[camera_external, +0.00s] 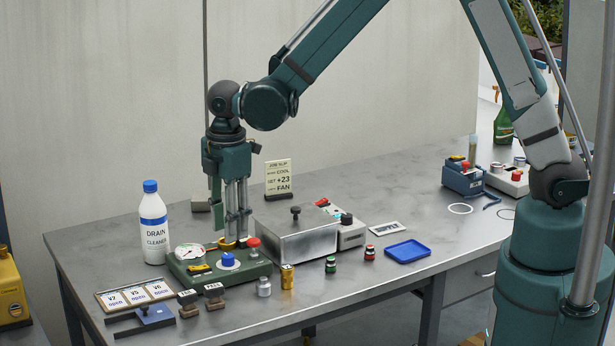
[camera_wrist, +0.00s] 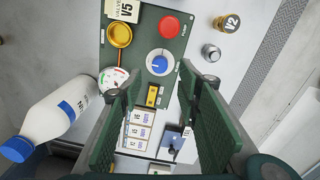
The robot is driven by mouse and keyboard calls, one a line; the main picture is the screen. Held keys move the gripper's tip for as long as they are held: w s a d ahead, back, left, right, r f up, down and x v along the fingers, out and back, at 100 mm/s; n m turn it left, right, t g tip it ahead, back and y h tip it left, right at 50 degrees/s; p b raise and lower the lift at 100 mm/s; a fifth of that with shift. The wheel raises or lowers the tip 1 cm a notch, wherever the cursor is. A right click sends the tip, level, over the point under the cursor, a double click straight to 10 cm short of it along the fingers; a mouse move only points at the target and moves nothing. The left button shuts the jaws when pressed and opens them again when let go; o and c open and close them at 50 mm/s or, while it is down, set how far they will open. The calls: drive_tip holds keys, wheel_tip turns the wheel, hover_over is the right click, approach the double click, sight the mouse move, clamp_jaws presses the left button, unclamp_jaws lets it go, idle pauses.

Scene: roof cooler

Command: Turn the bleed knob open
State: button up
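A green valve panel (camera_external: 222,270) carries a blue knob (camera_external: 228,260) on a white dial, a red knob (camera_external: 253,245), a yellow knob (camera_external: 226,243), a round gauge (camera_external: 188,252) and a small yellow part (camera_external: 199,268). The wrist view shows the blue knob (camera_wrist: 160,62), red knob (camera_wrist: 169,26) and yellow knob (camera_wrist: 119,34) too. I cannot read which one is labelled bleed. My gripper (camera_external: 231,236) points down over the panel's back part, close to the yellow knob. Its fingers (camera_wrist: 161,85) are spread, with nothing between them; contact cannot be told.
A drain cleaner bottle (camera_external: 154,225) stands left of the panel. A metal box (camera_external: 297,240) stands close on the right. A card tray (camera_external: 134,294) and small jars, including a gold one (camera_external: 288,277), sit in front. A blue tray (camera_external: 408,251) lies farther right.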

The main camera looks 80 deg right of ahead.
sight(228, 255)
drive_tip(key=shift+w+d+f, duration=0.1)
drive_tip(key=shift+f, duration=3.5)
drive_tip(key=shift+c, duration=0.2)
drive_tip(key=c, duration=0.8)
